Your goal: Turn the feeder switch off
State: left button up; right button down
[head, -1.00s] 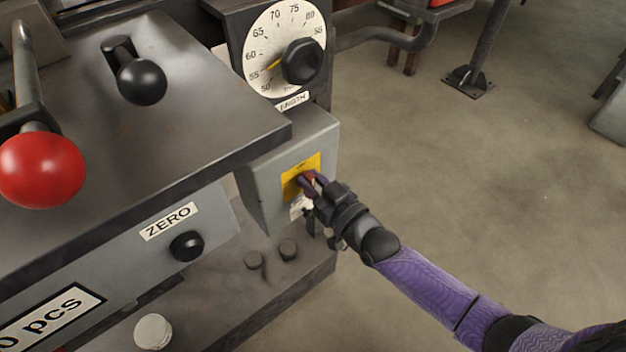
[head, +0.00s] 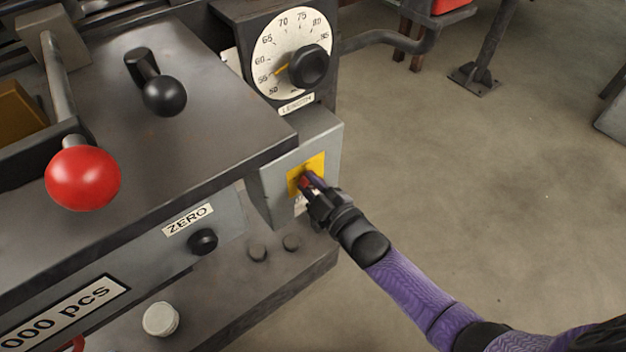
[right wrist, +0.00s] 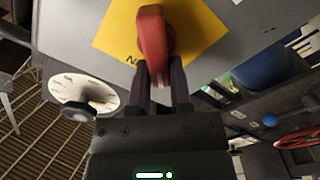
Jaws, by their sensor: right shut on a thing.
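The feeder switch is a red handle (right wrist: 153,40) on a yellow plate (right wrist: 192,31), on the front of a grey box (head: 322,150). In the head view the yellow plate (head: 296,184) shows beside my right gripper (head: 310,186), which covers most of the red handle. In the right wrist view the fingers of my right gripper (right wrist: 166,85) are closed about the lower end of the handle. Part of a letter marking shows on the plate; the rest is hidden. My left gripper is not in view.
A length dial with a black knob (head: 308,66) is above the grey box. A black ball lever (head: 163,95), a red ball lever (head: 83,178) and a ZERO knob (head: 203,241) are to the left. Open floor (head: 480,190) lies to the right.

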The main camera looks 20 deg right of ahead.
jog(key=n, duration=0.4)
jog(key=f+n, duration=0.1)
jog(key=n, duration=0.1)
jog(key=shift+s+a+f+b, duration=0.1)
jog(key=shift+a+b, duration=0.15)
jog(key=shift+b, duration=0.05)
jog(key=shift+f+n, duration=0.1)
jog(key=shift+n, duration=0.8)
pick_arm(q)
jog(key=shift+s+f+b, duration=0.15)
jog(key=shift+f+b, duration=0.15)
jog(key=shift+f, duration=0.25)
pick_arm(e)
jog(key=shift+f+n, duration=0.1)
jog(key=shift+n, duration=0.5)
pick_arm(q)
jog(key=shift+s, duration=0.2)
pick_arm(e)
jog(key=c, duration=0.5)
grip_release()
jog(key=shift+c, duration=0.2)
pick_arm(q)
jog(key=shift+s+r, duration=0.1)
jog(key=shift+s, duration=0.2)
